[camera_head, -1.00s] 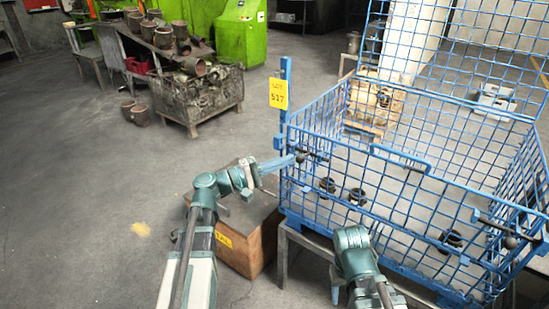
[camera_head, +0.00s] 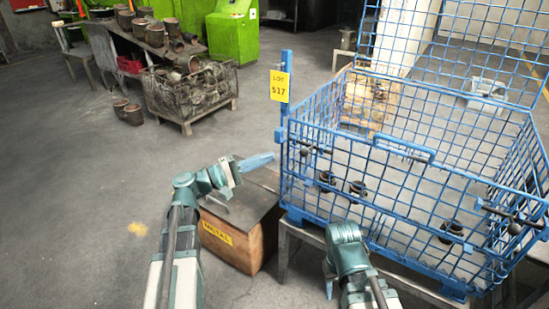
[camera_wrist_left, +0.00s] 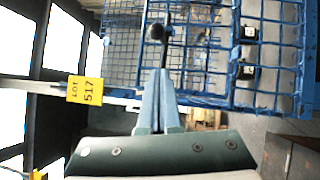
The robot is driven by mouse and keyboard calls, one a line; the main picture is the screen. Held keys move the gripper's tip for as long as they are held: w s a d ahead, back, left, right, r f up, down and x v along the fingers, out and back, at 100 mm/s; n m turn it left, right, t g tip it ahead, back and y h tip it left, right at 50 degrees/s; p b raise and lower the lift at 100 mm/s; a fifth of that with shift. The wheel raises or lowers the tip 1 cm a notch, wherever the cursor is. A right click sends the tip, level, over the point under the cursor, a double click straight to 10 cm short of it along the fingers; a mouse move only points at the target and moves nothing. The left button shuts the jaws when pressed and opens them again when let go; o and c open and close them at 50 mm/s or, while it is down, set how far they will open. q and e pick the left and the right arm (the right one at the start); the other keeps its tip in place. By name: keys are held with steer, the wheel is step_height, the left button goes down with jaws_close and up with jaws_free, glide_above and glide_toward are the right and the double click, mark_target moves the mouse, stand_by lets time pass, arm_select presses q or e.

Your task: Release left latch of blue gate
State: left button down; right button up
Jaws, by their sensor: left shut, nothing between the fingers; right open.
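The blue gate (camera_head: 400,178) stands upright as the front mesh side of the blue wire cage. Its left latch (camera_head: 305,152), a dark bar with a round black knob, is at the gate's left end; in the left wrist view the knob (camera_wrist_left: 157,33) is just beyond my fingertips. My left gripper (camera_head: 272,158) is shut and empty, left of the latch with a gap in the head view. Its blue fingers (camera_wrist_left: 160,72) lie together in the wrist view. My right gripper (camera_head: 329,290) is low in front of the cage, open, mostly hidden by its arm.
The right latch (camera_head: 514,228) is at the gate's other end. A blue post with a yellow LOT 517 sign (camera_head: 280,86) rises at the cage's left corner. Dark rings (camera_head: 357,188) lie in the cage.

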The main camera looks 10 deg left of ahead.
arm_select(q)
steer(key=r+v, duration=0.1)
steer(key=v, duration=0.5)
steer(key=shift+s+a+f+b, duration=0.15)
steer(key=shift+a+f+b, duration=0.2)
steer(key=shift+f, duration=0.2)
steer(key=s+d+f+m+g+y+p, duration=0.25)
steer(key=d+g+p, duration=0.3)
steer(key=d, duration=0.35)
steer(key=s+d+f+m+g+y+p, duration=0.25)
steer(key=s+d+m+g+p, duration=0.2)
steer(key=d+p, duration=0.35)
steer(key=s+d+r+m+g+y+p, duration=0.1)
steer(key=s+r+m+g+y+p, duration=0.1)
steer(key=s+m+y+p, duration=0.3)
steer(key=s+r+y+p, duration=0.1)
steer(key=s+y+p, duration=0.3)
steer(key=y, duration=0.3)
steer(key=shift+d+r+m+p, duration=0.2)
steer(key=shift+d+m+p, duration=0.05)
steer(key=shift+m+p, duration=0.15)
